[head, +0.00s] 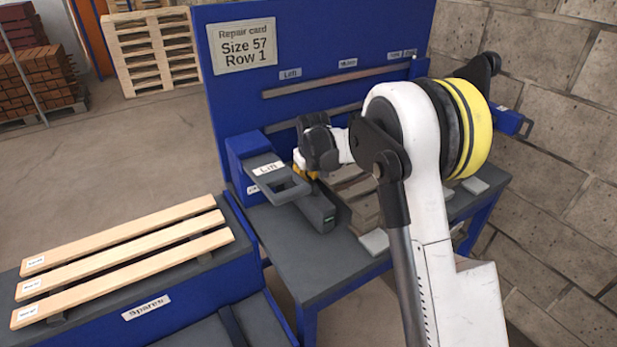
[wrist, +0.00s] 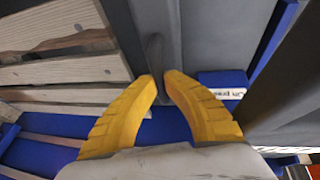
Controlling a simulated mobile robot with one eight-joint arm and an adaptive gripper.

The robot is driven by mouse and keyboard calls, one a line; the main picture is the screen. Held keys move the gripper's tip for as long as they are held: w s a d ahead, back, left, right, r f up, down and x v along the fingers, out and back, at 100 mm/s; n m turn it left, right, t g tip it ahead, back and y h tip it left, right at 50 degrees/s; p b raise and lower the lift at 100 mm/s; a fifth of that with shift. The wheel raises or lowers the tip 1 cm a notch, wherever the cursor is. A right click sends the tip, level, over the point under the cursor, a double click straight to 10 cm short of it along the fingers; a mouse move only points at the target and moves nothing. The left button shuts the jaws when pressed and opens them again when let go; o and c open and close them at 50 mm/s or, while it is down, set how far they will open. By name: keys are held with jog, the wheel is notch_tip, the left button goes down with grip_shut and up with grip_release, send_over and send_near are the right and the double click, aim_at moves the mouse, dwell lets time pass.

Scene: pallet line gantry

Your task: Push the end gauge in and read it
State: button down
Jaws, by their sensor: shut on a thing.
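My gripper (wrist: 163,80) has its yellow fingers closed about a dark grey upright grip (wrist: 155,58) in the wrist view. The grip stands on a long grey block, which may be the end gauge; no name on it is readable. In the head view my gripper (head: 312,176) is small and partly hidden by my dark wrist. It is over the dark grey block (head: 318,213) on the blue bench, at the left end of a slatted wooden pallet (head: 355,190). I see no reading or scale on the block.
A grey looped handle labelled Lift (head: 290,192) stands close left of my gripper. A repair card (head: 244,43) reads Size 57, Row 1. Several spare slats lie on the spares stand (head: 175,306). A block wall (head: 550,180) bounds the right.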

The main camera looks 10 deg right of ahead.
jog(key=shift+w+d, duration=0.25)
jog(key=shift+d, duration=0.7)
jog(key=c, duration=1.8)
grip_release()
jog(key=o, duration=0.4)
jog(key=shift+w+d+f, duration=0.1)
jog(key=shift+d, duration=0.05)
jog(key=shift+r, duration=0.2)
jog(key=v, duration=1.1)
jog(key=shift+s+r, duration=0.25)
jog(key=shift+r, duration=0.05)
